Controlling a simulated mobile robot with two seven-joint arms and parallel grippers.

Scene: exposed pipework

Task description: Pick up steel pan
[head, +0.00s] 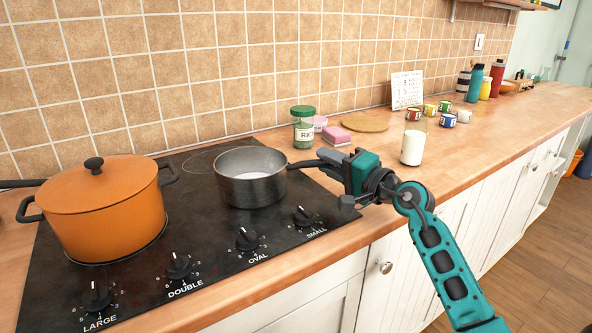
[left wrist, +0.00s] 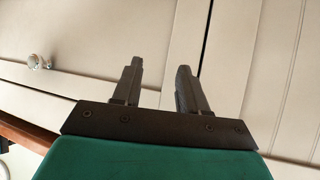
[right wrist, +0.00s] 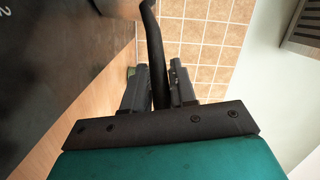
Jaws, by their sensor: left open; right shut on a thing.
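The steel pan (head: 250,180) is on the right part of the black hob in the head view, upright, its dark handle (head: 305,164) pointing right. Whether its base touches the hob I cannot tell. My right gripper (head: 332,165) is shut on the handle. In the right wrist view the handle (right wrist: 153,45) runs between the two fingers of the right gripper (right wrist: 158,85). My left gripper (left wrist: 158,80) is open and empty in the left wrist view, facing white cabinet fronts. It does not show in the head view.
A large orange pot (head: 100,210) with a lid stands on the hob (head: 205,270) left of the pan. A green-lidded rice jar (head: 303,130), a pink block (head: 337,136) and a white-filled glass jar (head: 412,146) stand on the wooden counter. Free counter lies along its front edge.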

